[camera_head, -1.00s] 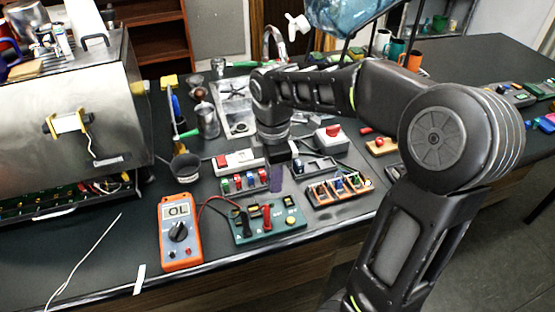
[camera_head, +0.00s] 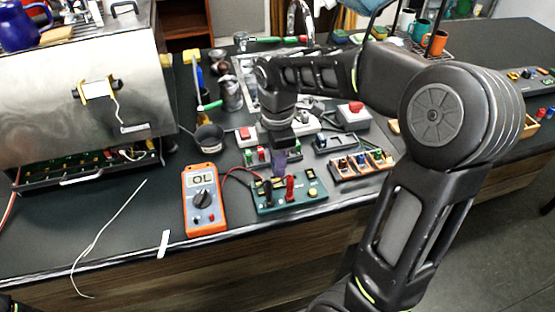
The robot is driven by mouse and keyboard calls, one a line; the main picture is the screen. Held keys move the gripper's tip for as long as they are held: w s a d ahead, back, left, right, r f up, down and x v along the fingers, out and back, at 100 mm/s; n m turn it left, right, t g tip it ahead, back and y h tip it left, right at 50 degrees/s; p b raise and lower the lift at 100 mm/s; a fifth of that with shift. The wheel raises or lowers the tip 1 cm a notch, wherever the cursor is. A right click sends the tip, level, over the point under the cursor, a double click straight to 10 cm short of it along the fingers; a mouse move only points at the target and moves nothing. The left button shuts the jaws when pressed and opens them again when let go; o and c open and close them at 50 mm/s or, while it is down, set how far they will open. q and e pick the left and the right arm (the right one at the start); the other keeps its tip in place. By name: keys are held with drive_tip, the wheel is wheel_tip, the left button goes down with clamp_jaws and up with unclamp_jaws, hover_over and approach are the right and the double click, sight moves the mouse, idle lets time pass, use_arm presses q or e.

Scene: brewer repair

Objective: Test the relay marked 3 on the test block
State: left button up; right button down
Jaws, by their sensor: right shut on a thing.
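The green test block (camera_head: 305,200) lies on the counter, with a black clip, a red clip and a yellow button on it. My right gripper (camera_head: 281,150) points down just behind and above the block. It is shut on a small purple piece (camera_head: 279,166), seemingly a relay, whose mark I cannot read. The piece overlaps the block's back edge in the picture; I cannot tell whether it touches. The orange multimeter (camera_head: 204,215) left of the block reads OL. A dark rack with several coloured relays (camera_head: 250,158) is partly hidden behind my gripper. My left gripper is not in view.
An orange tray with several parts (camera_head: 362,166) lies right of the block. A red-button box (camera_head: 353,116) and a dark cup (camera_head: 208,138) stand behind. The steel brewer (camera_head: 60,90) fills the left. The counter in front of the brewer is mostly clear, with a loose white wire.

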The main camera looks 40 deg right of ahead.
wheel_tip(320, 180, down, 2)
drive_tip(key=shift+f+b, duration=0.25)
drive_tip(key=shift+b, duration=0.6)
drive_tip(key=shift+r, duration=0.25)
drive_tip(key=shift+f, duration=0.75)
idle(1.4)
drive_tip(key=shift+r, duration=0.1)
idle(2.0)
drive_tip(key=shift+r+p, duration=1.9)
drive_tip(key=shift+r, duration=0.55)
